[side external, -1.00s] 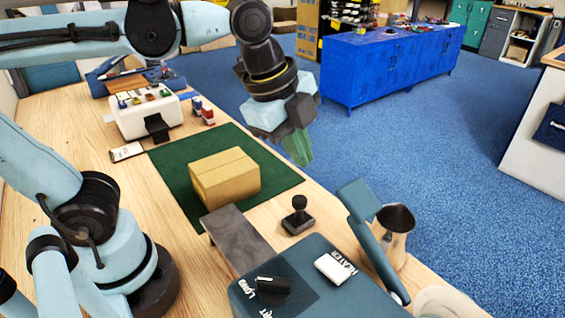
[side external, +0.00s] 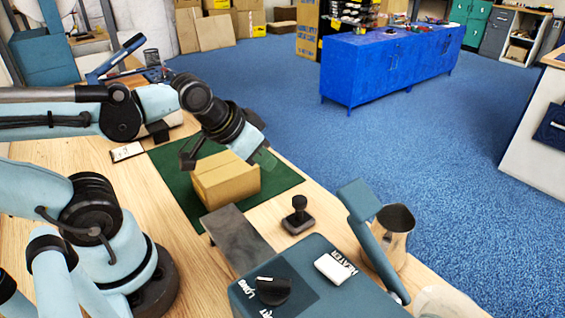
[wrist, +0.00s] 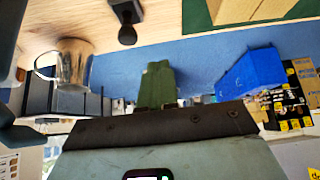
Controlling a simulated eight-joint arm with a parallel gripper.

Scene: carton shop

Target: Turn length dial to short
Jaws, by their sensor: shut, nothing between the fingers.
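The length dial (side external: 272,291) is a black round knob on the teal machine (side external: 318,290) at the bottom of the side view. A pale mark shows on its upper left edge, near the word LONG; another label, ending in RT, is partly hidden by the knob. My gripper (side external: 264,160) is beside and above the right end of the carton, well away from the dial. In the wrist view its green fingers (wrist: 157,84) are together with nothing between them. The dial is not visible in the wrist view.
A white HEATER switch (side external: 335,268) sits beside the dial. A teal lever (side external: 372,240) rises from the machine near a metal pitcher (side external: 394,232). A black-handled stamp (side external: 298,216) stands near a grey plate (side external: 236,238). A carton (side external: 226,180) lies on the green mat (side external: 280,180).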

